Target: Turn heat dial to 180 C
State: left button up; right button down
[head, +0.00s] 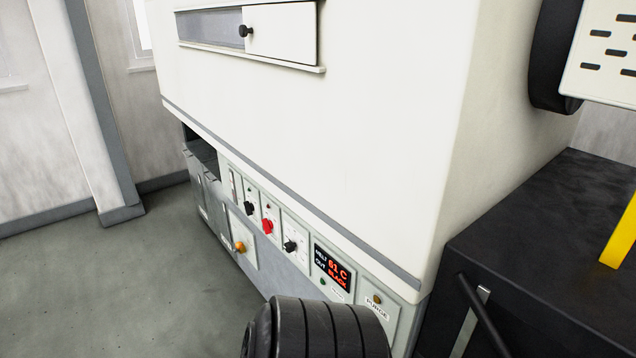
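The control panel (307,258) runs along the lower front of a large cream machine. It carries a black dial (249,208), a red dial (267,226) and another black dial (290,246), each on its own white plate. The dial labels and scale marks are too small to read, so I cannot tell which one is the heat dial or where it points. The display (332,268) to their right shows "MELT 61 C" and "OUT BLACK" in lit letters. Neither of my grippers is in view.
The cream machine body (320,120) overhangs the panel. An orange knob (239,246) sits lower left, and a button plate labelled PURGE (377,300) is at the panel's right end. A dark bench (555,250) stands at right. The grey floor (110,280) at left is clear.

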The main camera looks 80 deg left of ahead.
aim_at(289, 246)
jog(key=u, duration=2.85)
